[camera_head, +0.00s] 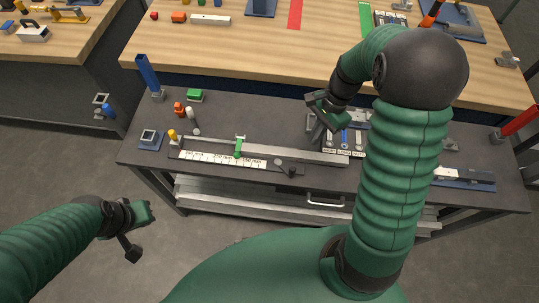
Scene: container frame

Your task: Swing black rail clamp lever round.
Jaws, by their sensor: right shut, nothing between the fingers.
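A pale metal rail with a white printed scale (222,159) lies along the front of the dark bench. A small black lever with a round knob (281,163) sits at the front right end of the scale. A green slider (239,147) stands on the rail to its left. My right gripper (326,119) is shut and empty, above the bench, up and to the right of the black lever and apart from it. My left gripper (137,229) hangs over the floor in front of the bench, far from the rail; its finger opening is unclear.
A green block (195,96), a red piece (179,108) and a blue post (149,73) stand at the left of the bench. A labelled panel (343,147) is below my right gripper. My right arm hides part of the bench's right side. A drawer handle (325,202) is on the front.

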